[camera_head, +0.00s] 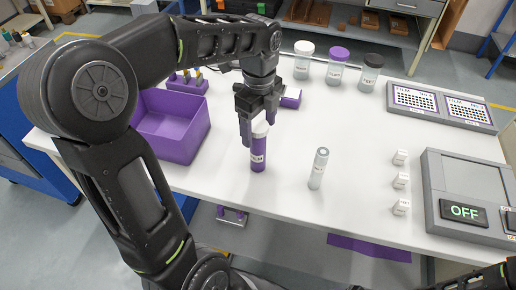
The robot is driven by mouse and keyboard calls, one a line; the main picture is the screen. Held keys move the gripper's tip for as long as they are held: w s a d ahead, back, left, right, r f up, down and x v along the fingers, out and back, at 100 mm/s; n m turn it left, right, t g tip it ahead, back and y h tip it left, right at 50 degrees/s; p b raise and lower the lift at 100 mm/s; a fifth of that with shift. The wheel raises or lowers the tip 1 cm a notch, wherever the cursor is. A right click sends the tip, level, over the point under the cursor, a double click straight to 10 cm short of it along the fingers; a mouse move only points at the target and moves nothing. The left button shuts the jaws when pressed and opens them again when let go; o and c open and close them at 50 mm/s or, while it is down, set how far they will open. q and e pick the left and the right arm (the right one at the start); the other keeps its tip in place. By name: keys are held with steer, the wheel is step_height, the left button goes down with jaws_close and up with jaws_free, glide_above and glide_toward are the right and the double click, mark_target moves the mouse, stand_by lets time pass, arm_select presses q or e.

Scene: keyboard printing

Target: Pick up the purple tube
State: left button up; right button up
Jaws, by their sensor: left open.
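The purple tube (258,152) stands upright on the white table, with a white cap and a white label. My left gripper (258,125) points down over it, with its fingers open around the tube's cap. Whether a finger touches the cap cannot be told. My right gripper is not in view.
A grey tube (318,168) stands to the right. A purple open bin (177,132) is left of the tube. Several lidded jars (337,67) stand at the back. Small white cubes (401,181) and a grey box marked OFF (430,190) are at the right.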

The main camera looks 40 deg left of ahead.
mark_target(258, 148)
arm_select(q)
step_height(258, 148, down, 4)
steer(key=shift+s+f, duration=0.1)
steer(key=shift+f, duration=0.1)
stand_by(0.5)
steer(key=c, duration=1.5)
